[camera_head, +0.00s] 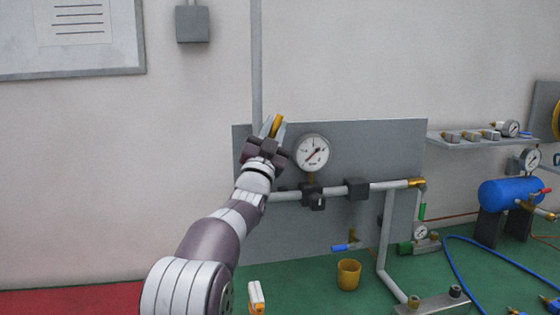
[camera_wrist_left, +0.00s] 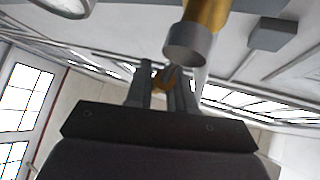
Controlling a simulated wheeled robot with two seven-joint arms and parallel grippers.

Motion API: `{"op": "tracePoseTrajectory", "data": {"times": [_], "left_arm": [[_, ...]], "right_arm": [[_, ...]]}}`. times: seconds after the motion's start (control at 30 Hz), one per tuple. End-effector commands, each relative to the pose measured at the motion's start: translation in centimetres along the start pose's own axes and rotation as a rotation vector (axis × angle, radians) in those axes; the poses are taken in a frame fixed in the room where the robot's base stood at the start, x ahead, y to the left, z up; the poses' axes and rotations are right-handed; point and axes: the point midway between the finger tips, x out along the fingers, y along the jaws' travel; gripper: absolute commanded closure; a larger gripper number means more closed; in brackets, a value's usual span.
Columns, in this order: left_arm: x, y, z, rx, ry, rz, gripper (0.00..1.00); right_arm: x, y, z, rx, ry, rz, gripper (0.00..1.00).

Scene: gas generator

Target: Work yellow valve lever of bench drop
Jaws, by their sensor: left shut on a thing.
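My left gripper (camera_head: 274,129) is raised in front of the left part of the grey panel, next to the vertical pipe. It is shut on a yellow piece, the yellow valve lever (camera_head: 278,121), which shows between its fingers. The wrist and fingers hide the valve body behind them. In the left wrist view, the fingers close around a small yellow-orange part (camera_wrist_left: 162,86), mostly hidden. A brass-coloured cylinder with a grey end (camera_wrist_left: 186,44) hangs close beside the fingertips. My right gripper is in neither view.
A round gauge (camera_head: 312,153) stands just right of the gripper, above a horizontal pipe (camera_head: 386,186) with dark fittings. A blue-handled tap (camera_head: 345,247) and yellow cup (camera_head: 348,274) are below. A blue tank (camera_head: 508,194) is at right.

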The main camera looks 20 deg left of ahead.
Motion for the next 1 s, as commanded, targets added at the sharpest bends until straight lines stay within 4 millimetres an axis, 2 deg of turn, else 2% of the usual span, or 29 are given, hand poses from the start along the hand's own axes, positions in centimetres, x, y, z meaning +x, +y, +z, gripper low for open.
{"op": "tracePoseTrajectory", "data": {"times": [0.03,0.3,0.6,1.0], "left_arm": [[-0.5,0.0,0.2,-0.026,0.017,-0.029,1.0],[-0.6,-1.7,-0.2,-0.171,0.058,-0.174,1.0],[-0.7,-2.8,-0.4,-0.267,0.085,-0.272,1.0],[-0.7,-3.3,-0.6,-0.3,0.097,-0.307,1.0]], "right_arm": [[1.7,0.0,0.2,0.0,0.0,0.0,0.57],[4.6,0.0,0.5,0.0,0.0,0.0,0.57],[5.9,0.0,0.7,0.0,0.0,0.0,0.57],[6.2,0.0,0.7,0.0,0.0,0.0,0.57]]}}
